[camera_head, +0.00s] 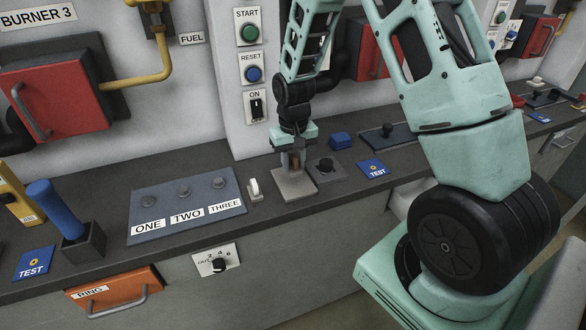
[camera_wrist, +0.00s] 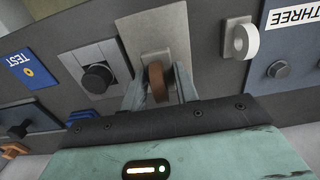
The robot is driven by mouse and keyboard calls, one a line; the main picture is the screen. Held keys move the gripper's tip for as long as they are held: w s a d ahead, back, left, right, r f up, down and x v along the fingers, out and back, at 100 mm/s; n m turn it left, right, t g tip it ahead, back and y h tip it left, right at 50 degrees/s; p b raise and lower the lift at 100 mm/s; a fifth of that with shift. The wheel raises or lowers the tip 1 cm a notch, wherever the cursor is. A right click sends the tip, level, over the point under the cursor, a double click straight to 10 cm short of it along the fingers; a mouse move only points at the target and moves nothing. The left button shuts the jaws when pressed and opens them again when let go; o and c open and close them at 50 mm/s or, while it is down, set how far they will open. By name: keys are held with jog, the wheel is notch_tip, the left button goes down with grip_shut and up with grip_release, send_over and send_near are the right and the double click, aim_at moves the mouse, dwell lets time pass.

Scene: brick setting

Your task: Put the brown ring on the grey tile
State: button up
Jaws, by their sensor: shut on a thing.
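My gripper (camera_head: 291,168) is shut on the brown ring (camera_wrist: 156,78), which stands upright between the two fingers in the wrist view. In the head view the ring (camera_head: 296,160) is mostly hidden by the fingers. The light grey tile (camera_head: 294,190) lies on the dark counter directly below my gripper. In the wrist view the tile (camera_wrist: 153,32) shows just beyond the ring. The ring's lower edge is at or very near the tile; I cannot tell whether they touch.
A white ring (camera_head: 254,187) on a small plate stands left of the tile. Right of it is a plate with a black knob (camera_head: 325,166). A blue-grey panel labelled ONE, TWO, THREE (camera_head: 160,213) lies further left. A blue block (camera_head: 341,140) and TEST plate (camera_head: 373,169) lie right.

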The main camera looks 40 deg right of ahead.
aim_at(294, 170)
jog(key=shift+f, duration=1.55)
jog(key=shift+f, duration=0.15)
jog(key=o, duration=1)
